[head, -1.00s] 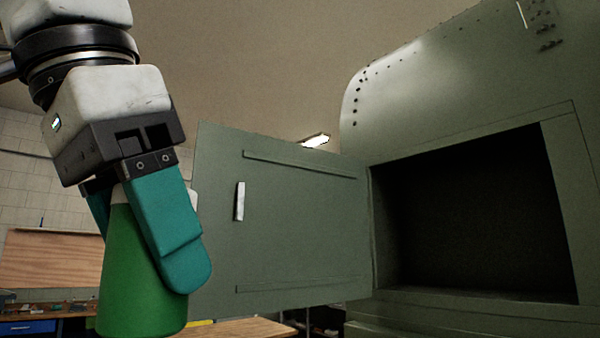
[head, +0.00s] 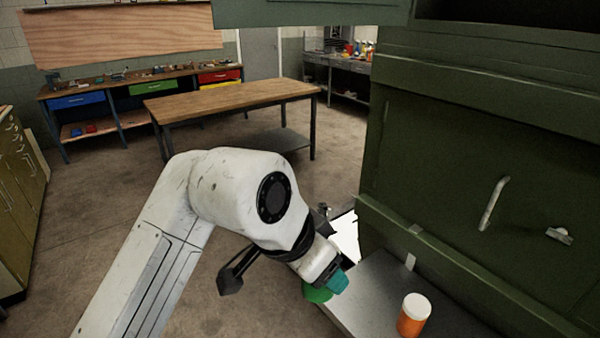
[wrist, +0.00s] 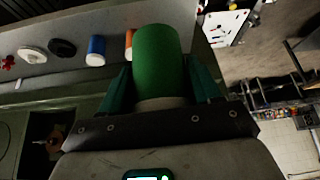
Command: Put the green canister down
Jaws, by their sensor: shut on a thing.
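The green canister (wrist: 157,58) is held between the teal fingers of my gripper (wrist: 160,82) in the wrist view. In the head view my gripper (head: 332,284) is low, beside the left edge of a grey ledge (head: 372,290) on the green structure. Only a small part of the canister (head: 316,294) shows there, partly behind the fingers. I cannot tell whether the canister touches the ledge. An orange canister with a white lid (head: 412,318) stands on the ledge to the right of my gripper.
In the wrist view, a blue item (wrist: 96,50), a black item (wrist: 62,48), a white item (wrist: 32,54) and a red item (wrist: 8,62) lie on the grey surface. The green structure (head: 450,150) rises behind the ledge. A wooden table (head: 230,95) stands further back, with open floor before it.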

